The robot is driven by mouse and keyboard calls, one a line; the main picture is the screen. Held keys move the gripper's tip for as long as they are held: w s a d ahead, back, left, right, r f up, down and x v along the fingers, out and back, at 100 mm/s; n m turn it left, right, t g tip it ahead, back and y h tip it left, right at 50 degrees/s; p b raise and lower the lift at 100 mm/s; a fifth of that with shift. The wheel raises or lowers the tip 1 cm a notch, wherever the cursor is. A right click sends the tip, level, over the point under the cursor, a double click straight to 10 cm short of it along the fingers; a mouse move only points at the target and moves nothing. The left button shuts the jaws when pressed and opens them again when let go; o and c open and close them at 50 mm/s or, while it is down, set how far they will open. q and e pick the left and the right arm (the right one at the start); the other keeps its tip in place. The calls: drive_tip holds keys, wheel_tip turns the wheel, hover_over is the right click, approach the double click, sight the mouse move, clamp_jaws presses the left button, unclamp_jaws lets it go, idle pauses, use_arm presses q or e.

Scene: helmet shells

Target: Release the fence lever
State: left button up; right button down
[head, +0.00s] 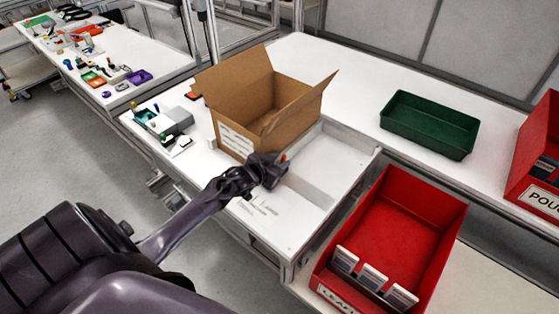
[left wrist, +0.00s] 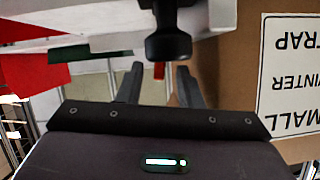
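My left gripper (head: 268,170) is at the front right corner of the open cardboard box (head: 236,142), above the white bench. In the left wrist view my left gripper (left wrist: 158,78) shows two dark fingers apart, with nothing visibly held between them. A small red piece (left wrist: 158,71) shows in the gap between the fingers; it also shows as a red tip (head: 283,158) beside the gripper in the head view. It may be part of the fence lever. A black stem with a thick end (left wrist: 168,42) reaches towards the fingers; I cannot tell whether it is the lever. My right gripper is not in view.
A red bin (head: 405,225) holding several boxed items stands right of the bench. A green tray (head: 430,122) stands at the back right. A grey device (head: 170,122) is left of the box. The box's label (left wrist: 290,75) is close beside the fingers.

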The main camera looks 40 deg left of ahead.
use_arm(q)
drive_tip(key=v, duration=0.7)
drive_tip(key=shift+b, duration=0.35)
drive_tip(key=shift+s, duration=0.1)
